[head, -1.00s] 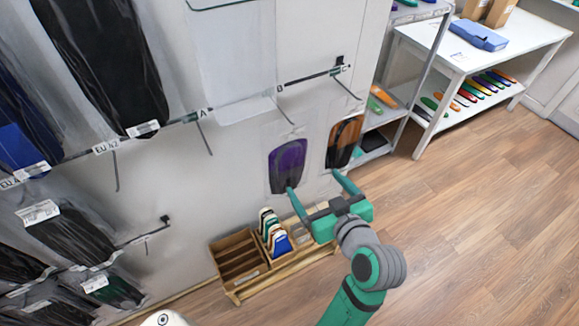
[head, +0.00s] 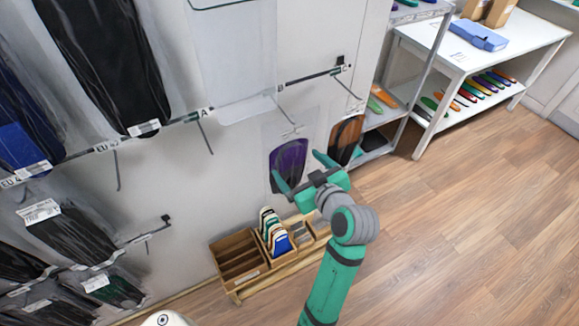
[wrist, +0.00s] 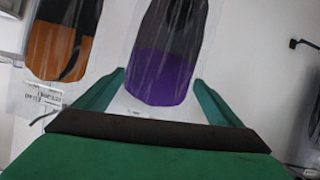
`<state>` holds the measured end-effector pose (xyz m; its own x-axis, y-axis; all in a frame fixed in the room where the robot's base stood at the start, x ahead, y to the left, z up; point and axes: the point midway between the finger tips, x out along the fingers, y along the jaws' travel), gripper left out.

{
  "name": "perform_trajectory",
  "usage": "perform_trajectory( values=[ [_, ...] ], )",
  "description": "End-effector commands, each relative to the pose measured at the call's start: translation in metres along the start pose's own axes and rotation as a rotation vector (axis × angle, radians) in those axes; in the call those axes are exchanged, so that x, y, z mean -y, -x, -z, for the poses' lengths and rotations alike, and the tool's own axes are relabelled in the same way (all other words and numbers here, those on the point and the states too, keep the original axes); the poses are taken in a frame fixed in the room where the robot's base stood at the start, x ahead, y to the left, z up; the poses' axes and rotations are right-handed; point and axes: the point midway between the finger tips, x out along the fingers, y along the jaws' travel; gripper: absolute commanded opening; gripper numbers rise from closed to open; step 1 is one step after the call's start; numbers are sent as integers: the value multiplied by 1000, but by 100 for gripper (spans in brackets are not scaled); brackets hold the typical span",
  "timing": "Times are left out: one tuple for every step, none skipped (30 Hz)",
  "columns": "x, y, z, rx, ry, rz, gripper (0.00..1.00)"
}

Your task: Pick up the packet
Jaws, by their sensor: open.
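A clear packet with a purple and black insole (head: 288,165) hangs on the wall, and it fills the upper middle of the wrist view (wrist: 165,62). A second packet with an orange and black insole (head: 346,140) hangs to its right in the head view; it is at the left in the wrist view (wrist: 60,45). My gripper (head: 298,172) is open in front of the purple packet. In the wrist view its green fingers (wrist: 157,95) stand on either side of the packet's lower end. I cannot tell whether they touch it.
Wall rails with hooks (head: 305,77) carry several black packets (head: 105,60) at the left. A wooden rack (head: 240,262) stands on the floor below. Metal shelves (head: 385,110) and a white table (head: 480,55) stand to the right. The wooden floor (head: 480,220) is open.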

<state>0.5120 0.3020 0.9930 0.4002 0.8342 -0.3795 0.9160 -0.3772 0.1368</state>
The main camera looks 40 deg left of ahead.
Motion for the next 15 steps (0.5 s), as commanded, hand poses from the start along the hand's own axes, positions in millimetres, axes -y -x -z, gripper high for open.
perform_trajectory(
  values=[
    [0,-7,0,0,0,2,89],
    [0,-10,0,0,0,2,89],
    [1,-14,1,-1,0,2,89],
    [1,-16,1,-1,0,2,89],
    [1,-18,1,-1,1,2,89],
    [0,-19,1,0,1,1,89],
    [0,-20,0,0,1,1,89],
    [0,-20,0,0,1,0,89],
    [0,-20,0,-1,1,0,89],
    [0,-20,1,-1,1,0,89],
    [1,-20,1,-1,1,1,89],
    [1,-20,1,-1,1,1,89],
    [1,-20,1,-1,1,1,89],
    [1,-20,1,-1,1,1,82],
    [1,-20,1,-1,1,1,72]
  ],
)
